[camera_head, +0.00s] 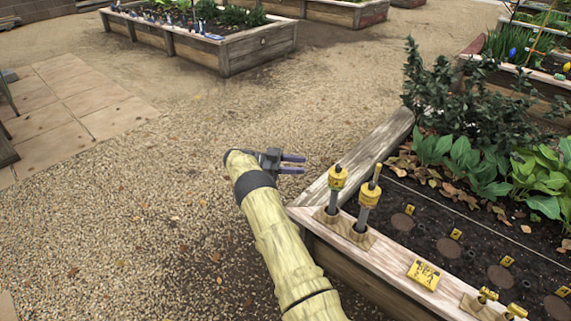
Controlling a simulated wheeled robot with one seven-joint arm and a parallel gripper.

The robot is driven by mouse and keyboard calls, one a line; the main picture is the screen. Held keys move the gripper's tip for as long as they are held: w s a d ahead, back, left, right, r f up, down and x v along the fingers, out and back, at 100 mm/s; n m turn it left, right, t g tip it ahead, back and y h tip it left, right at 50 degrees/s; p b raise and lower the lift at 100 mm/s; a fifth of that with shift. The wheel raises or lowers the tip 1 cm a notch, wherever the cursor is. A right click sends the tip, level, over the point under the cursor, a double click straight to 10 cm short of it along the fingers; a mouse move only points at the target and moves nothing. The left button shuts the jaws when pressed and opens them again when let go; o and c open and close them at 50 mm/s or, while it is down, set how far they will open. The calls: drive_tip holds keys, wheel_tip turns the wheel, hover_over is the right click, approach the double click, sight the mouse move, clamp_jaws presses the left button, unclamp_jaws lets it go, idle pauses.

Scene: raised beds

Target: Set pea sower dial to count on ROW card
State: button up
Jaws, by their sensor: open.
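My arm reaches up from the bottom of the view. My gripper (303,164) is open and empty over the gravel, left of the raised bed's corner, its two dark fingers pointing right. Two upright yellow-headed tools stand in wooden holders on the bed's near rim: a shorter one (338,178) and a taller one (369,195) with a handle on top. Which is the pea sower, and any dial setting, I cannot tell. A yellow card (424,274) with dark marks lies on the rim to their right. Its writing is too small to read, so I cannot tell whether it is the ROW card.
The near bed (402,247) has a wooden rim and dark soil with round brown discs (450,247) and small yellow tags (456,234). More yellow-headed items (488,295) stand at lower right. Leafy plants (480,150) fill its back. Open gravel (150,210) lies left.

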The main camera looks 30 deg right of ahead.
drive_tip(key=b+v, duration=0.1)
drive_tip(key=v, duration=0.3)
drive_tip(key=shift+b, duration=0.3)
idle(0.3)
drive_tip(key=shift+d, duration=0.1)
